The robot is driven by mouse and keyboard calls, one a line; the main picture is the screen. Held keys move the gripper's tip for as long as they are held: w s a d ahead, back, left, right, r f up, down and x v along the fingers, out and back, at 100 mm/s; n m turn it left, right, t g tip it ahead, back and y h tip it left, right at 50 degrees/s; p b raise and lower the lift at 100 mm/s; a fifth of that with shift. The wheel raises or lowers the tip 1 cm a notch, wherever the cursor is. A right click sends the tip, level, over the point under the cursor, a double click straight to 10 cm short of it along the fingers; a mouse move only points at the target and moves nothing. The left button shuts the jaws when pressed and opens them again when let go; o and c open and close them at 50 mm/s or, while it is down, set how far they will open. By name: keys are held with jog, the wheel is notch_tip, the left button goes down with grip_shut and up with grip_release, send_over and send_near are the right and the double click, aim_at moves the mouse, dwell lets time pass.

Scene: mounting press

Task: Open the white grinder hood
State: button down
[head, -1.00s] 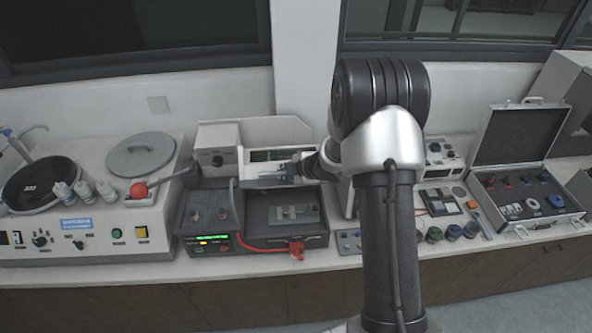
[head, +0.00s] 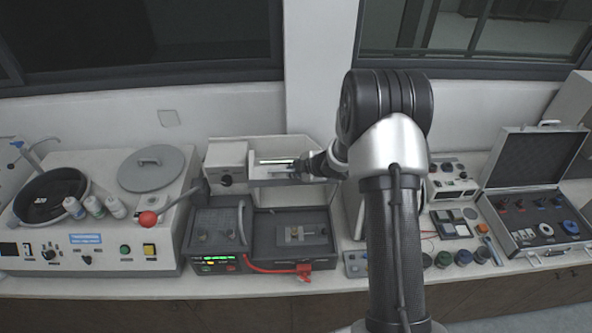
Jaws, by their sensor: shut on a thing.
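The white grinder hood (head: 262,176) is on the white machine at the back middle of the bench, to the right of a white box with a dark knob. A narrow slot with a bright strip shows above its front part. My gripper (head: 297,170) reaches in from the right and is shut on the front of the hood. The fingertips are small and partly hidden, so the exact grip point is unclear. My arm hides the right side of the machine.
In front stands a dark unit with a green display (head: 216,266) and a red cable. A polishing machine (head: 90,250) with bottles and a red-knobbed lever is at left. An open case (head: 540,205), small jars and instruments stand at right.

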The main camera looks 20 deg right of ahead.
jog(key=c, duration=1.7)
grip_release()
jog(key=shift+o, duration=0.2)
jog(key=shift+s+r, duration=0.1)
jog(key=v, duration=1.2)
jog(key=shift+c, duration=0.2)
